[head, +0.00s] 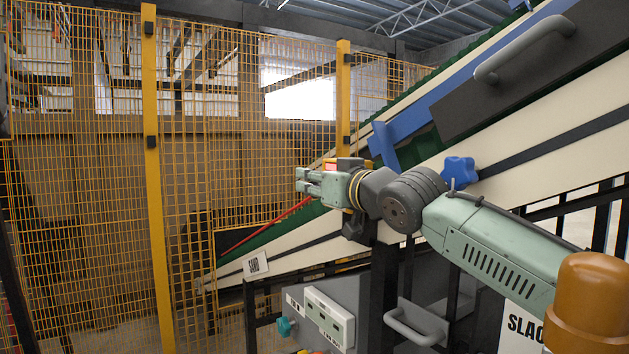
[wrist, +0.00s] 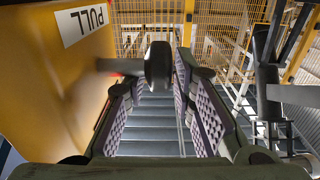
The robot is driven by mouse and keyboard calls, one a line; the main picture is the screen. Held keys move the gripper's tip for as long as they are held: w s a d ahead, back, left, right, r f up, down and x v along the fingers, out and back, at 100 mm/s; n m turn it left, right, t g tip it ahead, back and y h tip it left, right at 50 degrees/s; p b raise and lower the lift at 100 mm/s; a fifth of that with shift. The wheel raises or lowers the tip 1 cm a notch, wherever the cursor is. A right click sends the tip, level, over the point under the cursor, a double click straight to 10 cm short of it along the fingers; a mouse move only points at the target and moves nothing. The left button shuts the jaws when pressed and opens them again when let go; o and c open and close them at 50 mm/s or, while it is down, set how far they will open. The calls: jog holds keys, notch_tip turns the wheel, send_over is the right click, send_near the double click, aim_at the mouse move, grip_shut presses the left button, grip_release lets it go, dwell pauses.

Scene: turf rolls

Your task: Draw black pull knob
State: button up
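The black pull knob (wrist: 158,65) shows in the wrist view, on a short shaft (wrist: 115,66) that comes out of a yellow box (wrist: 50,95) with a white PULL label (wrist: 84,20). My gripper (wrist: 160,85) is open, with a padded finger on each side and a wide gap between them. The knob appears at the far end of this gap, near the fingertips; I cannot tell whether either finger touches it. In the head view my gripper (head: 308,182) points left beside the conveyor, and I cannot make out the knob there.
A sloping conveyor (head: 400,180) runs behind my arm. A blue knob (head: 459,171) sits on its side. A yellow mesh fence (head: 250,120) stands to the left. Below are a grey panel with a switch box (head: 329,318) and a grey handle (head: 412,325).

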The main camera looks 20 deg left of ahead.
grip_shut()
dwell(0.4)
